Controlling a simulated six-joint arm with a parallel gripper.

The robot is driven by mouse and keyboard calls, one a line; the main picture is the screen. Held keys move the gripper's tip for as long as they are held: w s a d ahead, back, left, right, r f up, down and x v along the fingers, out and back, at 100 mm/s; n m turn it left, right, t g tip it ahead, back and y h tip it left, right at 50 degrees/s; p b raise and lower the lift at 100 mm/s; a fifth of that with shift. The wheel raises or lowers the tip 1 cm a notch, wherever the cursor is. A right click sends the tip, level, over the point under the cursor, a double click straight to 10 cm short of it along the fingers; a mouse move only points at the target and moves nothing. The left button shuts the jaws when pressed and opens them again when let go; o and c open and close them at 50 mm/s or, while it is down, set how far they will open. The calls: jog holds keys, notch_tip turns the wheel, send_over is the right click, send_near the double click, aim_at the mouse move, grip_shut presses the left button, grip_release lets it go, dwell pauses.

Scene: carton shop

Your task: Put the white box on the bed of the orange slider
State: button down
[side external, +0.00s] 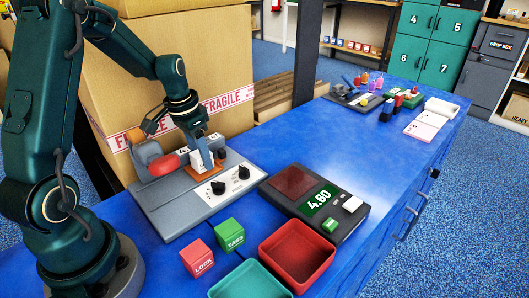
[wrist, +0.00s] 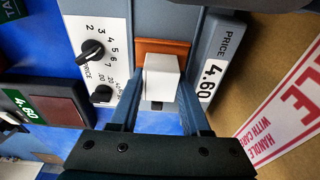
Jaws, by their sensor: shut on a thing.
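The small white box (wrist: 162,77) is between the two fingers of my gripper (wrist: 161,108) in the wrist view; my gripper is shut on it. The orange slider (wrist: 150,46) shows behind the box, on the grey machine with knobs. In the side view the white box (side external: 200,160) is under my gripper (side external: 203,150), right at the orange slider (side external: 206,173). The fingers hide part of the box. I cannot tell whether its underside touches the slider's bed.
The grey machine (side external: 168,206) has two black knobs and a red rounded part. A large carton (side external: 180,70) stands close behind.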

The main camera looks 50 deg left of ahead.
aim_at(194, 155)
jog(key=shift+f, duration=0.15)
jog(key=c, duration=0.7)
grip_release()
jog(key=shift+o, duration=0.2)
notch_tip(194, 155, up, 11)
jog(key=s, duration=0.2)
jog(key=s+d+r+t, duration=0.1)
jog(key=s+d+t, duration=0.1)
jog(key=s+d, duration=0.3)
jog(key=s+d+t, duration=0.1)
jog(key=s+d, duration=0.4)
jog(key=d, duration=0.5)
jog(key=shift+s+d+r+t, duration=0.2)
jog(key=shift+s+r+t, duration=0.15)
jog(key=shift+s+t, duration=0.05)
